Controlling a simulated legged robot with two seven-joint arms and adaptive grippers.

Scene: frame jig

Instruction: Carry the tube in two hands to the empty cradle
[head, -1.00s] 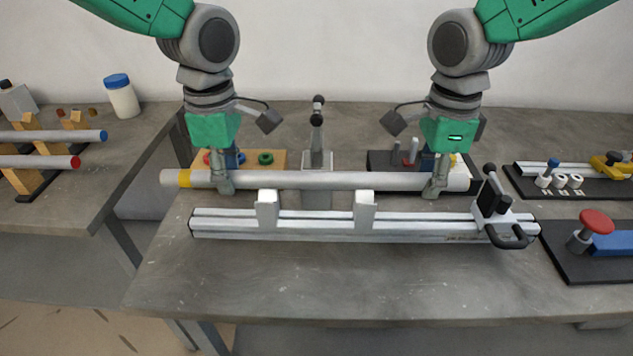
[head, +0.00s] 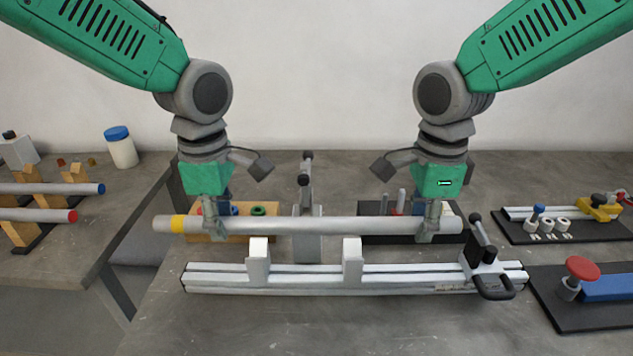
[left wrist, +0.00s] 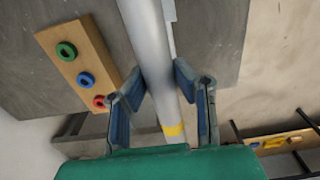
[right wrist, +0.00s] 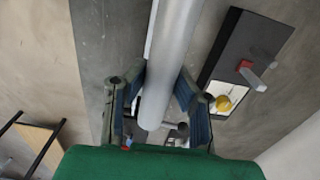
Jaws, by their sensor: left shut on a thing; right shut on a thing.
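The tube (head: 310,225) is long and grey with a yellow band near its left end. It is held level across both grippers, above and behind the white jig rail (head: 310,279). My left gripper (head: 211,232) is shut on the tube just right of the yellow band; the band also shows in the left wrist view (left wrist: 173,129). My right gripper (head: 428,229) is shut on the tube near its plain right end, which shows between the fingers in the right wrist view (right wrist: 153,115). Two white upright supports (head: 258,262) and (head: 352,262) stand on the rail, with nothing resting on them.
A black-handled clamp (head: 487,265) sits at the rail's right end. A grey post with a dark lever (head: 306,190) stands behind the tube. Blue- and red-ended tubes (head: 50,188) lie on wooden racks at left. A red knob fixture (head: 583,270) is at right.

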